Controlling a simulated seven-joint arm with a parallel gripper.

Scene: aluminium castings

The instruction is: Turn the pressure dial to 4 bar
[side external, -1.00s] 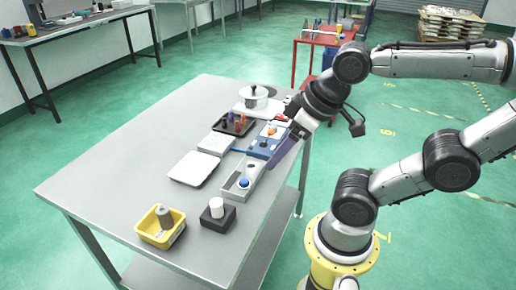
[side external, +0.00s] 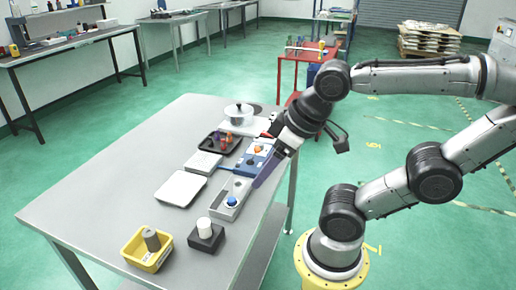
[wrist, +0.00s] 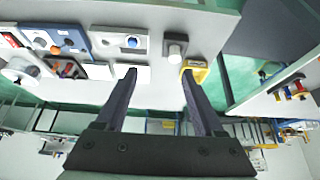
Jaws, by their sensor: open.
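A blue panel (side external: 256,162) with an orange knob (side external: 258,150) lies near the table's right edge. It also shows at the upper left of the wrist view (wrist: 52,44), with its orange knob (wrist: 69,43). A grey panel (side external: 222,209) with a blue knob (side external: 232,202) lies in front of it, also in the wrist view (wrist: 112,41). I cannot tell which knob is the pressure dial, and no scale is readable. My gripper (wrist: 158,74) is open and empty.
A black block with a white cylinder (side external: 204,227) and a yellow bin (side external: 137,256) stand at the table's front. A white tray (side external: 180,188), a black tray (side external: 212,146) and a pot (side external: 238,111) lie left and behind. The table's left side is clear.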

